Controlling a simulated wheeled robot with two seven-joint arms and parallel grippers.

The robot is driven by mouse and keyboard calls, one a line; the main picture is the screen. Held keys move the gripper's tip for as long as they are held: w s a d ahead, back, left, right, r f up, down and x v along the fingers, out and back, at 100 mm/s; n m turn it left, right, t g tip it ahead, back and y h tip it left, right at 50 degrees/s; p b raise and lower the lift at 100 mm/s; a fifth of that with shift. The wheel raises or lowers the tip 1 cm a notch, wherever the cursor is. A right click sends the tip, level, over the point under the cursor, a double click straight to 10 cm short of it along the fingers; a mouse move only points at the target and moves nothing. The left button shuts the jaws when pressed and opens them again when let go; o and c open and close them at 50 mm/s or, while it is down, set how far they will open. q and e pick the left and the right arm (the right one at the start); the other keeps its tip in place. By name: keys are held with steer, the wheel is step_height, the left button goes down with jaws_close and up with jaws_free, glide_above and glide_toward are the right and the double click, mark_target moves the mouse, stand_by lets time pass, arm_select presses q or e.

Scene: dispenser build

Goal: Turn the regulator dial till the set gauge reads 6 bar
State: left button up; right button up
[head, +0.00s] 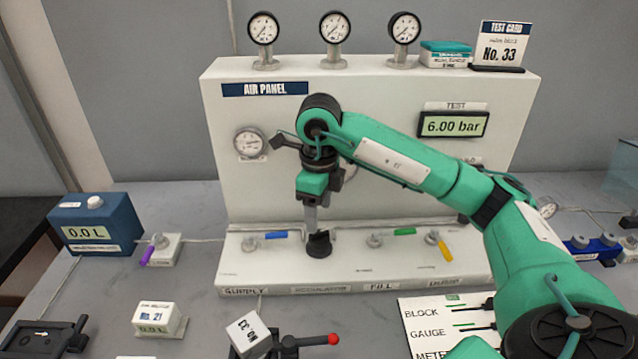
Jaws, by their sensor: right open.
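The black regulator dial (319,244) stands on the ledge of the white air panel, above a label that seems to read regulator. My right gripper (311,222) points down right over the dial, its fingers at or just above the dial's top. It is open; I cannot tell whether the fingers touch the dial. A round gauge (249,142) is on the panel face at left, its reading too small to make out. Another round gauge is mostly hidden behind my right arm, so the set gauge's reading cannot be seen. My left gripper is not in view.
A display (453,124) labelled test shows 6.00 bar. Blue (275,235), green (404,231) and yellow (444,249) valve handles flank the dial on the ledge. A red-tipped lever (332,339) lies in front. A blue meter box (98,222) stands at left.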

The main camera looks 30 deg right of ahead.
mark_target(319, 231)
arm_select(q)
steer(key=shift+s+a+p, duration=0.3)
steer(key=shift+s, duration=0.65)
arm_select(e)
step_height(319, 231, up, 8)
steer(key=shift+f, duration=0.25)
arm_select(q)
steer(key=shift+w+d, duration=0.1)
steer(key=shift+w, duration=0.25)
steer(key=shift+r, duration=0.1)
